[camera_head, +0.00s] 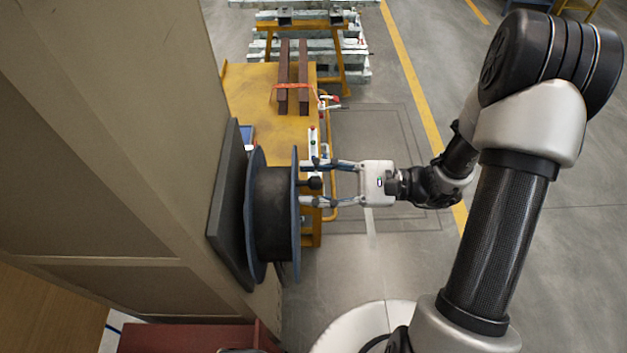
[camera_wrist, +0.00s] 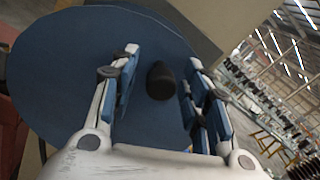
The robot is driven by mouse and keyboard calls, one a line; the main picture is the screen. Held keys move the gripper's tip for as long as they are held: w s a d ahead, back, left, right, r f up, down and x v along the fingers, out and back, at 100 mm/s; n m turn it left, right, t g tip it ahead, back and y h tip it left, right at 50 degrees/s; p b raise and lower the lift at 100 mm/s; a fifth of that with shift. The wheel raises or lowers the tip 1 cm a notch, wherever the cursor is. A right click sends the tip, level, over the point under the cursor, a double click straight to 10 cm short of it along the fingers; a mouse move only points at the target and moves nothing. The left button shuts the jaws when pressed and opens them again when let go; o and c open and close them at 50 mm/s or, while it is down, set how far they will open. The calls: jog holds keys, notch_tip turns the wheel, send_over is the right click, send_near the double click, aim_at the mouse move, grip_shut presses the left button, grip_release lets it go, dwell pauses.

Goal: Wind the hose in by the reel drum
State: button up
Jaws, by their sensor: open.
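The reel drum (camera_head: 272,215) is dark with blue flanges and is mounted on a dark plate (camera_head: 229,205) on the beige wall. Its blue outer flange (camera_wrist: 60,85) fills much of the wrist view. A black knob (camera_wrist: 160,80) stands out from that flange; it also shows in the head view (camera_head: 314,183). My gripper (camera_head: 306,183) is open, with its fingers on either side of the knob and gaps on both sides. The fingertips are close to the flange; I cannot tell whether they touch it. I cannot make out a loose hose end.
A yellow table (camera_head: 250,95) with two brown bars (camera_head: 293,75) stands behind the reel. A dark red object (camera_head: 185,338) is at the bottom, below the reel. The grey floor (camera_head: 385,275) right of the reel is clear.

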jog(key=shift+a, duration=0.1)
jog(key=shift+c, duration=0.4)
grip_shut()
dwell(0.4)
